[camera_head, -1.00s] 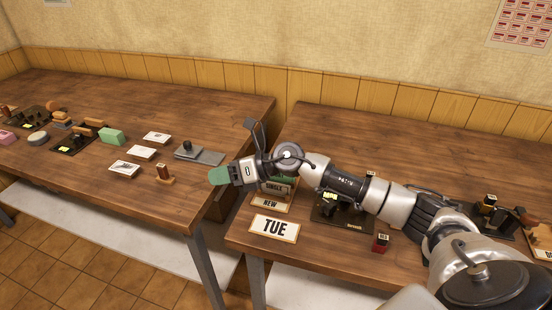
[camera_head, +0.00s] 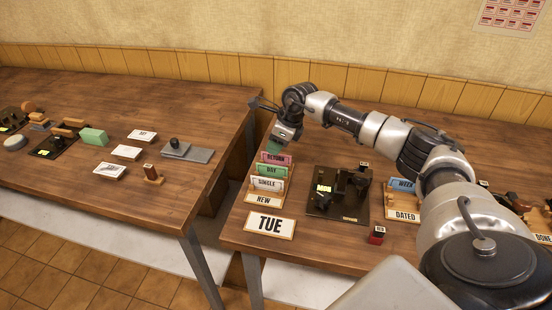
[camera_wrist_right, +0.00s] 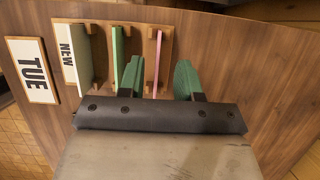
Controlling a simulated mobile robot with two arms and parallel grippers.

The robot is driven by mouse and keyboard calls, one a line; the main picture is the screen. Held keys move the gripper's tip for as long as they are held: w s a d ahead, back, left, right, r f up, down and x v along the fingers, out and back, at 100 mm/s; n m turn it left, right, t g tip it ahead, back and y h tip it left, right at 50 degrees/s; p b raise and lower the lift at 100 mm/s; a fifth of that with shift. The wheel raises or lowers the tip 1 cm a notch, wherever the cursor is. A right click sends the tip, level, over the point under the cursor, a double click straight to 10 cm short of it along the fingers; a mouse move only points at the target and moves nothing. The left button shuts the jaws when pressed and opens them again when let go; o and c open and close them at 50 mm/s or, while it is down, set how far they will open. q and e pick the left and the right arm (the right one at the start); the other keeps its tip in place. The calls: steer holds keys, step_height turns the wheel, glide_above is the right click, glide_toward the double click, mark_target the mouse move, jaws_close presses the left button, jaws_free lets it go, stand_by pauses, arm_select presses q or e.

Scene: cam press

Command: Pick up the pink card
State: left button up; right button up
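The pink card (camera_head: 275,159), marked RETURN, stands upright at the back of the wooden rack labelled NEW (camera_head: 257,200). The green DAY card (camera_head: 271,170) and the pale SINGLE card (camera_head: 268,184) stand in front of it. My right gripper (camera_head: 275,146) is above the back of the rack, pointing down. In the right wrist view, its green fingertips (camera_wrist_right: 159,80) are open, and the pink card (camera_wrist_right: 157,62) appears edge-on between them, with a gap on each side. The green card (camera_wrist_right: 115,48) is outside the fingers, to the left. My left gripper is not in view.
The TUE sign (camera_head: 270,225) lies in front of the rack. A black stamping press (camera_head: 335,195) stands to the right, with the DATED rack (camera_head: 404,215) beyond it. A gap separates this table from the left table, which holds several stamps and cards.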

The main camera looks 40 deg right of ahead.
mark_target(276, 160)
steer(key=x, duration=0.4)
steer(key=shift+a, duration=0.15)
jaws_close()
steer(key=shift+r, duration=0.15)
